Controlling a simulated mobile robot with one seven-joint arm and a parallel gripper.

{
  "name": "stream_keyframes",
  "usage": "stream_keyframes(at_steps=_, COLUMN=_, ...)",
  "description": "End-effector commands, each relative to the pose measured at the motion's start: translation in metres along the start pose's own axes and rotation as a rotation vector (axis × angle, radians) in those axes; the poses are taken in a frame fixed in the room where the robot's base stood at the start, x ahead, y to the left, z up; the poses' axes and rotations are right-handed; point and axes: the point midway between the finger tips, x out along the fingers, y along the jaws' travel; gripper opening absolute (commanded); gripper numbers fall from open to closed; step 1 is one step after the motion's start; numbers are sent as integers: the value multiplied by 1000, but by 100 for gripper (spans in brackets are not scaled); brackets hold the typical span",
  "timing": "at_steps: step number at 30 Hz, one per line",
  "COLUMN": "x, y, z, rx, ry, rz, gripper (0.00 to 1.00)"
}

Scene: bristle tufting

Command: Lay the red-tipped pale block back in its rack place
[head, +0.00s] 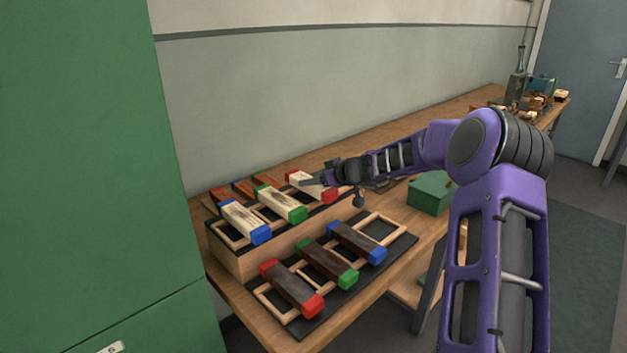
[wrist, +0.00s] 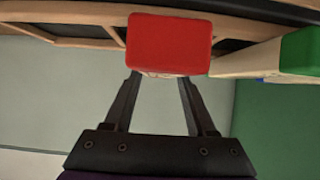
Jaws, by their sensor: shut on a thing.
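The red-tipped pale block (head: 305,182) is at the right end of the raised rack (head: 238,263), beside the green-tipped pale block (head: 279,203). My gripper (head: 318,181) is shut on it, reaching in from the right. In the wrist view the block's red end (wrist: 168,43) fills the space beyond the fingertips (wrist: 160,78), and the rack's wooden slats run behind it. The block lies roughly in line with its neighbours. I cannot tell whether it rests on the slats or hangs just above them. The fingers hide part of it.
A blue-tipped pale block (head: 243,221) lies at the rack's left. A lower black rack (head: 345,290) in front holds dark blocks with red, green and blue tips. A green box (head: 430,195) stands to the right. A green cabinet (head: 90,170) borders the left.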

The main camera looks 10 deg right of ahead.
Motion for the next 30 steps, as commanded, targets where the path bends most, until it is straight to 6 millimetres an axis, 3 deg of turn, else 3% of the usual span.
stream_keyframes(at_steps=8, x=4, y=0, z=8, rx=1, ry=1, rz=0, gripper=0)
stream_keyframes(at_steps=9, x=4, y=0, z=8, rx=1, ry=0, rz=1, gripper=60)
stream_keyframes(at_steps=14, x=4, y=0, z=7, rx=1, ry=0, rz=0, gripper=87)
stream_keyframes(at_steps=26, x=-1, y=0, z=-2, rx=-1, ry=0, rz=0, gripper=87)
stream_keyframes(at_steps=30, x=-22, y=2, z=0, rx=-1, ry=1, rz=5, gripper=87)
